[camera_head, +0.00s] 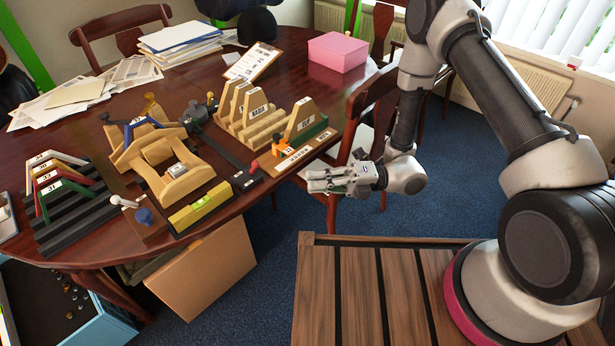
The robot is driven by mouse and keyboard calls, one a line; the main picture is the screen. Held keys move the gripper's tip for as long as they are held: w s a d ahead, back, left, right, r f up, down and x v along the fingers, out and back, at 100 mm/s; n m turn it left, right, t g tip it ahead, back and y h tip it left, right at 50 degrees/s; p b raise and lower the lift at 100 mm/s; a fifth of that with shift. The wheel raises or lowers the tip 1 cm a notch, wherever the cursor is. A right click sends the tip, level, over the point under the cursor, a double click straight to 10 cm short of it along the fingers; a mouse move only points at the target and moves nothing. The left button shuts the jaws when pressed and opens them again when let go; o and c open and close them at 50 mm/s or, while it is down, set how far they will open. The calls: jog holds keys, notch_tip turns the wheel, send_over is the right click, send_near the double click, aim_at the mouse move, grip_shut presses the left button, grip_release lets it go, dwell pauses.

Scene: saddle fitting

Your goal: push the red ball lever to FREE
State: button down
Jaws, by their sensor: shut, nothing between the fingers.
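A small red knob (255,166), which looks like the red ball lever, sits at the table's right front edge. It is beside a labelled wooden strip (298,154) and a black labelled block (244,181). The words on the strip are too small to read, so I cannot tell the lever's setting. My gripper (310,181) is shut and empty. It points left, off the table's right front edge, to the right of and slightly lower in the picture than the red knob, and apart from it.
An orange block (279,146) stands close to the red knob, with a wooden saddle rack (304,117) behind. A white ball lever (117,200) and blue knob (143,216) are farther left. A chair (368,110) stands behind my gripper. A pink box (337,52) is at the back.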

aim_at(254, 169)
jog(key=a, duration=0.7)
jog(key=a+r, duration=0.1)
jog(key=a, duration=0.3)
jog(key=shift+w+r, duration=0.1)
jog(key=shift+w, duration=0.25)
